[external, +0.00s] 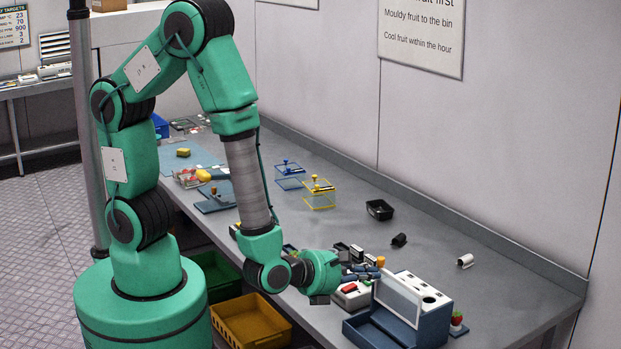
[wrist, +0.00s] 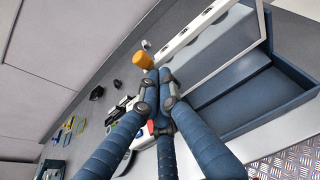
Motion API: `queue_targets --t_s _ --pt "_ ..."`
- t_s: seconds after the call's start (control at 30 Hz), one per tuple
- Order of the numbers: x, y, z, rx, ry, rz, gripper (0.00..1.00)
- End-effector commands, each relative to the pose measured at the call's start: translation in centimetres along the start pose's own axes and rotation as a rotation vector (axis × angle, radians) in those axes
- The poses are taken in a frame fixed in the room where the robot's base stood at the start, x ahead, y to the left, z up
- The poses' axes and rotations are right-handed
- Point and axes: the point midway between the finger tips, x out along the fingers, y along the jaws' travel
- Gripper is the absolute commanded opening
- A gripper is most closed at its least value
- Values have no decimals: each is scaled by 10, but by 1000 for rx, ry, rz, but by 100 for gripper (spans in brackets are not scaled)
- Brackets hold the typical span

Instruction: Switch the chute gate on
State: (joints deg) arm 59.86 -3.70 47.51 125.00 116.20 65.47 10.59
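A blue box (external: 420,326) with an open front tray and a white-framed panel (external: 398,299) stands near the front right of the bench. It fills the right of the wrist view (wrist: 262,98). Its white top has dark round openings. My gripper (external: 345,268) is left of the box, over the bench. In the wrist view its blue fingers (wrist: 158,78) converge with their tips together, and nothing shows between them. An orange knob (wrist: 143,60) is just beyond the tips. A red part (external: 349,289) on a small pale unit lies below the gripper. I cannot tell which part is the gate switch.
A black tray (external: 379,209), a dark cup (external: 399,240) and a white cup (external: 465,261) lie toward the wall. Yellow (external: 318,199) and blue wire racks stand farther back. A small potted plant (external: 457,323) is right of the box. Bench space behind the box is clear.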

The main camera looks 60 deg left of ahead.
Motion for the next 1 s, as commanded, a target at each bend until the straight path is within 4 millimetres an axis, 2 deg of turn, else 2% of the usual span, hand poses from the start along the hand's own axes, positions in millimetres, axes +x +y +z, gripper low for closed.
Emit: queue_targets --t_s 0.07,0.57,0.77,1.0 --pt "-2 0 5 1 0 0 0" --pt "-1 0 2 1 1 1 0" --pt "2 0 -7 1 1 1 0" --pt "9 0 -27 1 1 1 0"
